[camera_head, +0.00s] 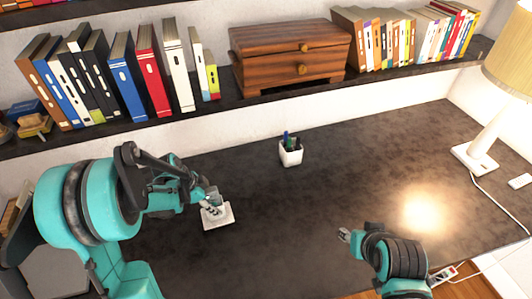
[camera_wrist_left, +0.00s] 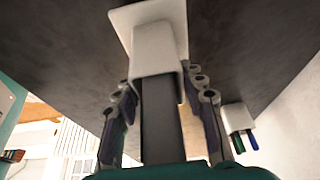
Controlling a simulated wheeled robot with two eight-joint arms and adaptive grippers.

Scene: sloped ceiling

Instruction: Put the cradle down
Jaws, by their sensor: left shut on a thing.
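The cradle (camera_head: 222,219) is a small white piece with a flat square base, at the left-middle of the dark desk in the head view. My left gripper (camera_head: 211,203) is shut on its upper part. In the left wrist view the cradle's white body (camera_wrist_left: 158,48) sits between the two fingers of the left gripper (camera_wrist_left: 160,105). The base is down close to the desk; I cannot tell whether it touches. My right gripper (camera_head: 345,236) is over the front of the desk, away from the cradle; its jaws are too small to read.
The dark desk (camera_head: 310,205) is mostly clear. A white pen cup (camera_head: 291,156) stands behind and right of the cradle. A lamp (camera_head: 475,158) stands at the far right. A shelf (camera_head: 280,100) behind holds books and a wooden drawer box (camera_head: 290,55).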

